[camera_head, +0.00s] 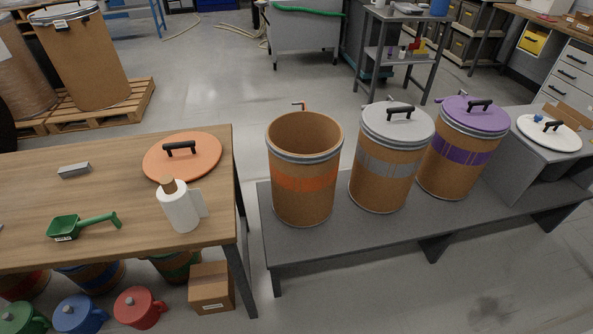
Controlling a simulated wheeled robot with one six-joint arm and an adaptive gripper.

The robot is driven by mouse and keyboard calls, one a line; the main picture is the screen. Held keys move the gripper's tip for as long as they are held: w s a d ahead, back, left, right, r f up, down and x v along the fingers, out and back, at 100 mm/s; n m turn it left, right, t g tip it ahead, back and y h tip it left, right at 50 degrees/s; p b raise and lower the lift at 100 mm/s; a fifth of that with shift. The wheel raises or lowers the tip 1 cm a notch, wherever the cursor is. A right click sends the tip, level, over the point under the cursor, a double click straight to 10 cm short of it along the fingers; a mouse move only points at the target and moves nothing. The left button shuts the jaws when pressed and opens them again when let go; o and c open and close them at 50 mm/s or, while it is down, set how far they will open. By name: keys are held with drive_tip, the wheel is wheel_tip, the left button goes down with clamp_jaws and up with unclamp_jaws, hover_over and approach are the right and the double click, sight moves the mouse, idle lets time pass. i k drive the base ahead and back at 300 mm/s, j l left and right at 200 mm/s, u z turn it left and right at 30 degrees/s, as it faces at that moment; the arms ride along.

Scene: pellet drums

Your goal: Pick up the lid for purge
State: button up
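Several round lids with black handles are in view; I see no readable word "purge" on any of them. An orange lid (182,158) lies flat on the wooden table at the left. A grey lid (397,124) sits on the grey-banded drum (381,172). A purple lid (474,115) sits on the purple-banded drum (455,158). The orange-banded drum (303,181) is open, without a lid. My gripper is not in view.
The drums stand on a low grey bench (350,236).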

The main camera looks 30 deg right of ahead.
sight(187, 157)
drive_tip(key=i+l+z, duration=0.25)
drive_tip(key=l, duration=0.3)
drive_tip(key=i+l+z, duration=0.2)
drive_tip(key=i+l, duration=0.2)
drive_tip(key=l, duration=0.1)
